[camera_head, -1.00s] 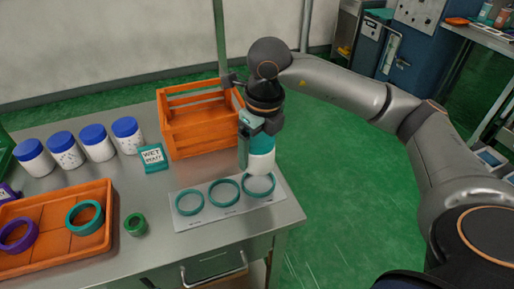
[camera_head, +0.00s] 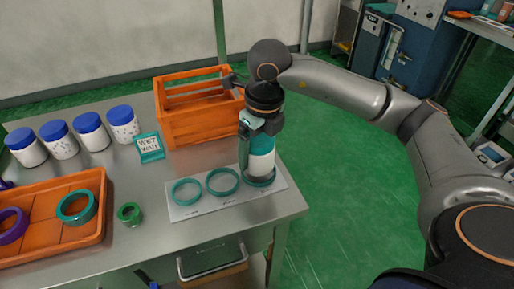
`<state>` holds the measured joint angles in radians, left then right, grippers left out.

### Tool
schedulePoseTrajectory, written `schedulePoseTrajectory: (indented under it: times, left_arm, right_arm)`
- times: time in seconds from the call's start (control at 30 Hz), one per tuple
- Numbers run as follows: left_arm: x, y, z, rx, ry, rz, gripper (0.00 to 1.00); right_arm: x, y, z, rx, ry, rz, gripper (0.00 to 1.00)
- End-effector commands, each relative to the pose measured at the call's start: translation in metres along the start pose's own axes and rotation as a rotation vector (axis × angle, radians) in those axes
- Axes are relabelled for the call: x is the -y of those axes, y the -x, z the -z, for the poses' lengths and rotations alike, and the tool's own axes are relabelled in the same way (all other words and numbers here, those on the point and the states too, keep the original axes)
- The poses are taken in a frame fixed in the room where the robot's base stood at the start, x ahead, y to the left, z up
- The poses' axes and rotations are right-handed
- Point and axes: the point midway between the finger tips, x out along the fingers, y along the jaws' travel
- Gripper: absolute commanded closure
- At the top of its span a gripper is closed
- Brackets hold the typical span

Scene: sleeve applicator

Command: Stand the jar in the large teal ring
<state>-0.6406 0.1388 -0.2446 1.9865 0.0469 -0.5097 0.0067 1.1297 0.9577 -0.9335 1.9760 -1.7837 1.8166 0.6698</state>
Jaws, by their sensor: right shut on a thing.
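The jar (camera_head: 261,164), white below with a teal band above, is held upright in my right gripper (camera_head: 258,135). The gripper is shut on its upper part and hides its top. Three teal rings lie in a row on a white card (camera_head: 205,208): a left ring (camera_head: 187,203), a middle ring (camera_head: 223,192) and a right ring (camera_head: 262,185), which looks the largest. The jar's foot is at the right ring, with the ring's front rim showing below it. I cannot tell whether it touches the card. My left gripper is not in view.
An orange crate (camera_head: 195,125) stands close behind the card. Several white jars with blue lids (camera_head: 90,122) and a "WET" sign (camera_head: 149,146) are at the back left. An orange tray (camera_head: 55,248) with rings and a green ring (camera_head: 129,213) are to the left.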

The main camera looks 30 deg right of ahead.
Motion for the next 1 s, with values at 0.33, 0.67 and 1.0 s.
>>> schedulePoseTrajectory:
  times: [0.33,0.67,1.0]
  left_arm:
    - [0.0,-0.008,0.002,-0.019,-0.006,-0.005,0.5]
    - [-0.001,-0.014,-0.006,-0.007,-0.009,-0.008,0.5]
    - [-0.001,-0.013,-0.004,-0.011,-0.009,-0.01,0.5]
  right_arm:
    - [0.0,-0.016,0.002,0.001,0.0,0.0,0.86]
    - [0.0,-0.027,0.003,0.001,0.0,0.0,0.86]
    - [0.0,-0.027,0.003,0.001,0.0,0.0,0.13]
